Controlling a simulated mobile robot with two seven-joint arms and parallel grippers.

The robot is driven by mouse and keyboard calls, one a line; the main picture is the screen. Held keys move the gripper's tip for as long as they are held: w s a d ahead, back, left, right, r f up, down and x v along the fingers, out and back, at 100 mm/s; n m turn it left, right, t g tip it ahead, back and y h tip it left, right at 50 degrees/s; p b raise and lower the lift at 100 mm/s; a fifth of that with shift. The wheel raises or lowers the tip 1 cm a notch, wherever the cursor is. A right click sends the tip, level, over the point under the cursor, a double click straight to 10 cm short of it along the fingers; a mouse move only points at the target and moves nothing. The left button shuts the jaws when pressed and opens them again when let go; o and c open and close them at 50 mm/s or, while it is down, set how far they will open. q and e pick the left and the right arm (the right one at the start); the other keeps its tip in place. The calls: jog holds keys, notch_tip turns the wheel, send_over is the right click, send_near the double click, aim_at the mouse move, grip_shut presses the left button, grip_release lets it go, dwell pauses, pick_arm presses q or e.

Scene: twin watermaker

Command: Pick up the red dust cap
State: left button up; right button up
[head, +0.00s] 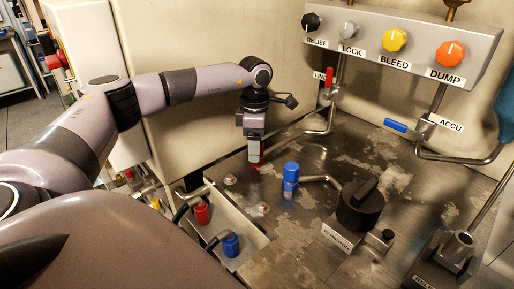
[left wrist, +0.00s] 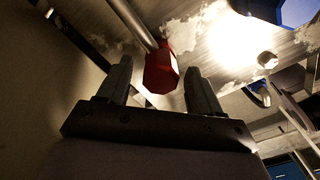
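A red faceted cap (left wrist: 162,72) shows in the left wrist view between the two fingertips of my left gripper (left wrist: 158,80), at the end of a metal tube. The fingers stand apart, with a gap on each side of the cap. In the head view my left gripper (head: 255,148) points down above the metal deck, with the red cap (head: 257,162) just below it, partly hidden. Another red fitting (head: 202,214) sits in the tray at the deck's left edge. My right gripper is not in view.
A blue-capped fitting (head: 291,172) stands close to the right of the gripper. A black knob (head: 360,206) is farther right. A tray (head: 262,240) holds a blue fitting (head: 231,245). A labelled knob panel (head: 420,50) and bent pipes stand behind.

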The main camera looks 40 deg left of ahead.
pick_arm(q)
grip_shut()
jog(key=shift+r, duration=0.15)
notch_tip(320, 180, up, 20)
jog(key=p, duration=0.1)
jog(key=shift+p, duration=0.35)
jog(key=c, duration=0.8)
grip_release()
grip_shut()
